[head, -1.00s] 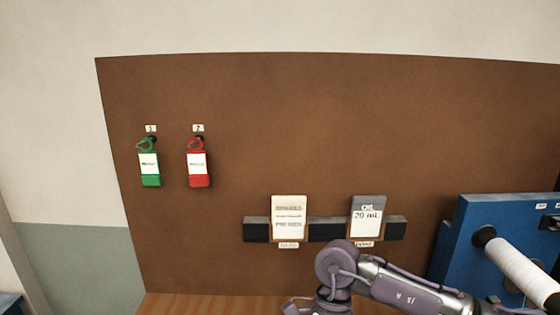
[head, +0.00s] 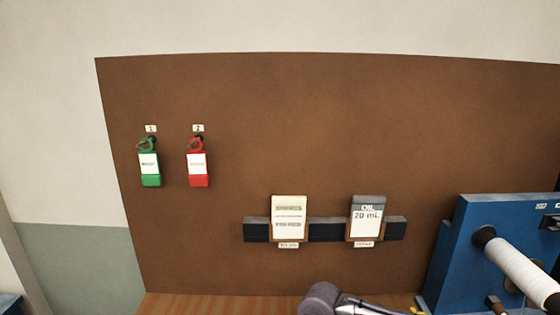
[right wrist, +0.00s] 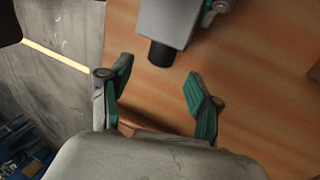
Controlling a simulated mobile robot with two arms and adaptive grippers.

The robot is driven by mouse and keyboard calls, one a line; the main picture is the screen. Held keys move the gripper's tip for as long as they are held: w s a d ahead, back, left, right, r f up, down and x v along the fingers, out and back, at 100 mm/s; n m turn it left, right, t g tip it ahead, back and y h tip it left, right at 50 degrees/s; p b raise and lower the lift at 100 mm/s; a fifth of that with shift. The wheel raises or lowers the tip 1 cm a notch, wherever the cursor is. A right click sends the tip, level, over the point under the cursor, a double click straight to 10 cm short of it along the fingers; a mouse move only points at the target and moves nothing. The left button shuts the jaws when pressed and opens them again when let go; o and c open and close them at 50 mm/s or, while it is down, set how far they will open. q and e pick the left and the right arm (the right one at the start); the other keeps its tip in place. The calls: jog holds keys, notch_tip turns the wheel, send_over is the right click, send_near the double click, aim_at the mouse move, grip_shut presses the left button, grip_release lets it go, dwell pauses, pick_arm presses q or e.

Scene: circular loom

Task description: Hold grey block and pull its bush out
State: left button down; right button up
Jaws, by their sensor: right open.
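The grey block (right wrist: 172,20) is at the top of the right wrist view, cut off by the frame edge. Its dark round bush (right wrist: 161,54) sticks out of the near face. My right gripper (right wrist: 157,88) is open and empty, its fingertips short of the bush and apart from it. A teal-padded finger of another gripper (right wrist: 217,8), my left one, shows at the block's right side. Its other finger is out of frame, so its grip on the block cannot be told.
A wooden table (right wrist: 262,75) lies beneath. A brown board (head: 250,130) carries green (head: 149,168) and red (head: 198,168) tags and two cards, one beige (head: 289,203) and one grey (head: 368,202). A blue machine (head: 460,235) with a white spool (head: 520,270) stands at right.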

jog(key=shift+x, duration=2)
grip_shut()
